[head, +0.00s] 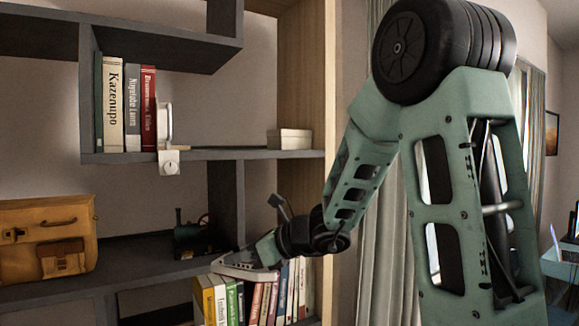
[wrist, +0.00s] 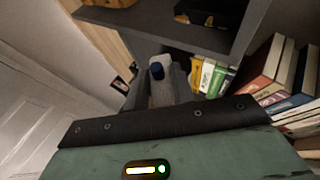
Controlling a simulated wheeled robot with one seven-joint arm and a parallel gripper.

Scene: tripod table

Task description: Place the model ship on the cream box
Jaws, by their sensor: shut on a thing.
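My gripper (head: 232,264) is at the front edge of the middle shelf, above the lower books, pointing left. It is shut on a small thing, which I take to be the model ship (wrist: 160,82). In the wrist view this shows as a narrow grey shape with a dark blue part, beyond the gripper's body. Its outline is mostly hidden, and I cannot make it out in the head view. The cream box (head: 290,139) sits on the upper shelf near its right end, above and to the right of my gripper, apart from it.
A dark model engine (head: 195,236) stands on the middle shelf just behind my gripper. A tan bag (head: 46,238) is at the left. Books (head: 125,105) and a white item (head: 168,161) occupy the upper shelf's left part. More books (head: 225,300) stand below. The wooden side panel (head: 307,80) bounds the shelves.

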